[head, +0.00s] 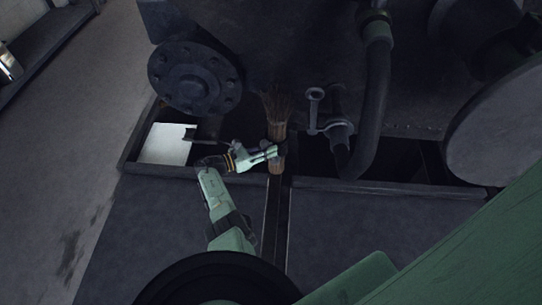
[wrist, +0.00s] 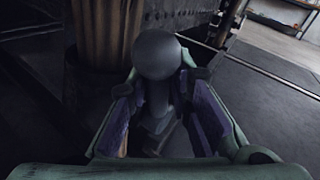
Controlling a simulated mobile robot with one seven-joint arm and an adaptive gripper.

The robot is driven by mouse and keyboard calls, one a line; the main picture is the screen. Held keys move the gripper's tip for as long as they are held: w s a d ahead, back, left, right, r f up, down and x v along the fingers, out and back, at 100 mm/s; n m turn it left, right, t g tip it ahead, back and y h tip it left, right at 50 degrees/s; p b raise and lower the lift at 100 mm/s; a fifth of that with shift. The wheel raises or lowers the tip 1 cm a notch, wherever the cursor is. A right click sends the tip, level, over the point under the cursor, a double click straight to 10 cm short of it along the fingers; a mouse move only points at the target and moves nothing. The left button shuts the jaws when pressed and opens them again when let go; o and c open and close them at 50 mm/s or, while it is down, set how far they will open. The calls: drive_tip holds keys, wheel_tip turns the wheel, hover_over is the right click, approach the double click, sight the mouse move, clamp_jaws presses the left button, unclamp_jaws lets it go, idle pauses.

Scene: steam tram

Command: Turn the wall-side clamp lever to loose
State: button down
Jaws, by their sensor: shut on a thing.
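A dark grey lever with a round ball end (wrist: 157,56) stands between the fingers of my gripper (wrist: 160,88) in the wrist view. My gripper is shut on its shaft, below the ball. The lower end of the lever is dark and hard to make out. In the head view my gripper (head: 276,152) reaches right, across the front of a wooden-handled brush (head: 278,131); the held lever is mostly hidden there. I cannot tell from the frames whether this is the wall-side lever or how far it is turned.
A dark flanged disc (head: 195,77) is above left of my gripper. A ring-ended metal fitting (head: 315,95) and a thick hose (head: 377,100) are to the right. A white sheet (head: 165,144) lies left in a recess. Dark floor plates (head: 340,230) lie in front.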

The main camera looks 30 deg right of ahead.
drive_tip(key=shift+w+a+f+n+h+b, duration=0.15)
drive_tip(key=shift+w+a+n+h+b, duration=0.35)
drive_tip(key=shift+b, duration=0.45)
drive_tip(key=shift+w+d+h, duration=0.1)
drive_tip(key=shift+w+h, duration=0.05)
drive_tip(key=shift+h, duration=0.15)
drive_tip(key=c, duration=1.5)
unclamp_jaws()
drive_tip(key=a, duration=1.2)
drive_tip(key=shift+w+a+f, duration=0.1)
drive_tip(key=shift+w+f, duration=0.05)
drive_tip(key=shift+f, duration=0.25)
